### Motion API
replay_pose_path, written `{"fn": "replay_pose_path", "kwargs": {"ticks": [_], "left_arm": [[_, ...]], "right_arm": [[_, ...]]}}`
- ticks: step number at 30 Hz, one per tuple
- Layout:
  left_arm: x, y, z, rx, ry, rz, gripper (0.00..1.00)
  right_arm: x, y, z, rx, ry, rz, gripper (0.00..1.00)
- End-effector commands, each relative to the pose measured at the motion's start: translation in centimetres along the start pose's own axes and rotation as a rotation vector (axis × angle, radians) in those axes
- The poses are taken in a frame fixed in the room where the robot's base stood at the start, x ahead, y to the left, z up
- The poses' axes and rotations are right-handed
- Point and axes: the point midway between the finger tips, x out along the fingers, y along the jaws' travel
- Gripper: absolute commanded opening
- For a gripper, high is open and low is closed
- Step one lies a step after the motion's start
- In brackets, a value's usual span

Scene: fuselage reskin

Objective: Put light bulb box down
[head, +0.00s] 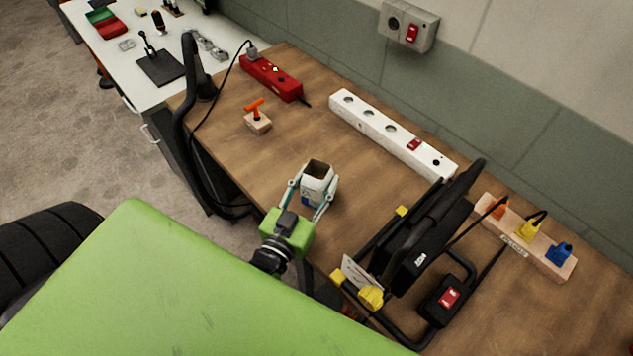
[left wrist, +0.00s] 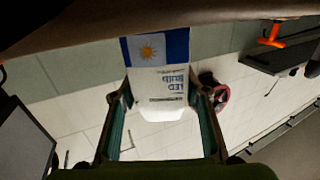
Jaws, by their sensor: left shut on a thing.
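The light bulb box (head: 318,181) is white with a blue lower part, and its brown top looks open in the head view. My left gripper (head: 312,194) is shut on it, one finger on each side. The box stands roughly upright over the front edge area of the wooden workbench (head: 300,130). In the left wrist view, the box (left wrist: 160,80) sits between the fingers, showing a sun emblem and upside-down LED lettering. I cannot tell whether its base touches the bench. My right gripper is not in view.
A wooden block with an orange handle (head: 257,118), a red power strip (head: 272,77) and a white socket strip (head: 390,133) lie farther back. A black work lamp (head: 425,240) with yellow parts stands close on the right. Bare wood lies left of and behind the box.

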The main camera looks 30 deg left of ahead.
Motion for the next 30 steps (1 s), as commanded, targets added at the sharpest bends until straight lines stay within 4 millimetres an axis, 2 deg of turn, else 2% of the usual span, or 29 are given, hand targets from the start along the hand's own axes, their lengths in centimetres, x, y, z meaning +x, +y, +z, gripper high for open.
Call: {"fn": "replay_pose_path", "kwargs": {"ticks": [4,5,6,19,23,30], "left_arm": [[0.0,0.0,0.4,0.000,0.001,0.000,0.21],[0.0,0.0,0.3,0.000,0.001,0.000,0.50],[0.0,0.0,0.3,0.000,0.000,0.000,0.59],[-0.2,0.0,0.0,0.000,-0.002,0.000,0.59],[-1.9,0.0,0.3,0.000,-0.004,0.000,0.59],[-6.7,0.0,0.4,-0.001,-0.005,0.000,0.59]], "right_arm": [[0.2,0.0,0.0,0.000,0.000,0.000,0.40],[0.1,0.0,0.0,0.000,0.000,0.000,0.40],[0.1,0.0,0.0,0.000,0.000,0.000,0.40],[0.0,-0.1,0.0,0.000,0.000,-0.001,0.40],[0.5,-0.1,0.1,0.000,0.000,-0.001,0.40],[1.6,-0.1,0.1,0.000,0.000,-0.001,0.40]]}}
